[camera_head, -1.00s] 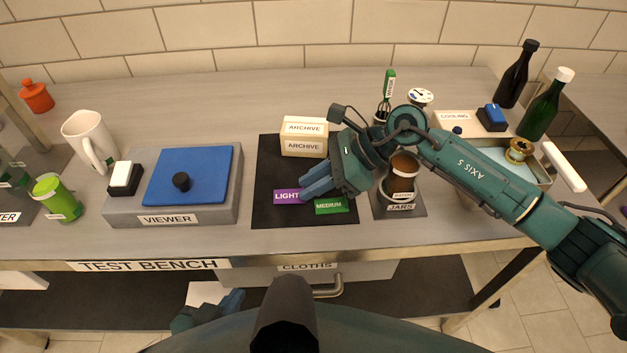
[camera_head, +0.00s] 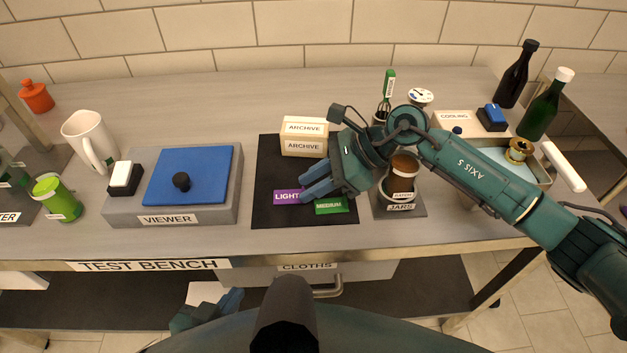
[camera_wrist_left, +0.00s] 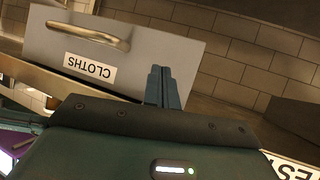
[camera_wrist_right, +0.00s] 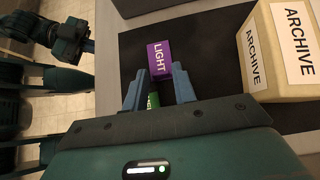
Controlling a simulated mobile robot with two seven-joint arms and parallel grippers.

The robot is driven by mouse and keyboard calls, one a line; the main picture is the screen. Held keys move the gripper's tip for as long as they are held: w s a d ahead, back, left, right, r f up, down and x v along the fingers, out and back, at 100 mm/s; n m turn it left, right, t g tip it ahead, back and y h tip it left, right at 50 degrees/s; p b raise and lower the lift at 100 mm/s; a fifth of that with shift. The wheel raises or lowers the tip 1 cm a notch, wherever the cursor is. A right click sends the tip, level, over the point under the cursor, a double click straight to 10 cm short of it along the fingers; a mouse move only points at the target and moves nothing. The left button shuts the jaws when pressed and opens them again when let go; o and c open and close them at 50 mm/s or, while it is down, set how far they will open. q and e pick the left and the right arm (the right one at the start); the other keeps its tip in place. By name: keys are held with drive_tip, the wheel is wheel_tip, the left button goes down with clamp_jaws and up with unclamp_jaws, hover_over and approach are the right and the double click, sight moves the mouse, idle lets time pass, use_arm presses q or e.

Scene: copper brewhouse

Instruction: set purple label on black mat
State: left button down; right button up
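The purple label (camera_head: 287,197), marked LIGHT, lies on the black mat (camera_head: 277,158) near its front edge. It also shows in the right wrist view (camera_wrist_right: 158,59), just beyond my right fingertips. A green label (camera_head: 330,206), marked MEDIUM, lies beside it on the mat; in the right wrist view it is mostly hidden between my fingers. My right gripper (camera_head: 308,187) is open above the mat, close to the purple label, with nothing held. My left gripper (camera_wrist_left: 164,86) is below the bench front near the CLOTHS drawer, its fingers together and empty.
The CLOTHS drawer (camera_wrist_left: 150,60) is under the bench front.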

drive_tip(key=shift+o, duration=0.5)
drive_tip(key=o, duration=0.4)
drive_tip(key=shift+o, duration=0.2)
